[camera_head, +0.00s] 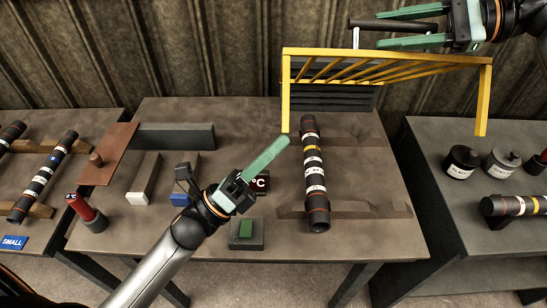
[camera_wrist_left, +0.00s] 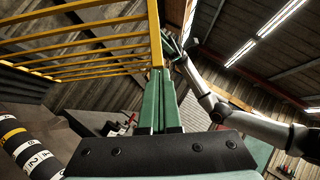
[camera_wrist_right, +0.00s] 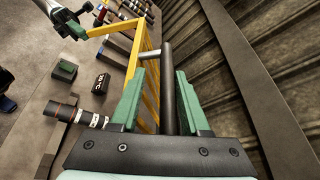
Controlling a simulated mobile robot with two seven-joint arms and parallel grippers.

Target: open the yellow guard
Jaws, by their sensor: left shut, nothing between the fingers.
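The yellow guard (camera_head: 388,62), a slatted frame, is above the far end of the banded driveshaft (camera_head: 313,170), its face nearly level. Its dark handle bar (camera_head: 393,25) is at the far upper side on a pale stub. My right gripper (camera_head: 378,28) is open with its fingers on either side of the bar; the bar also shows between them in the right wrist view (camera_wrist_right: 171,90). My left gripper (camera_head: 284,143) is shut and empty, its tip by the lower end of the guard's left post. In the left wrist view the guard (camera_wrist_left: 156,35) is just past the fingertips; contact is unclear.
A green button box (camera_head: 246,234), a small dark box marked °C (camera_head: 260,183) and several blocks are near my left arm. Side tables hold more shafts and dark canisters (camera_head: 460,162).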

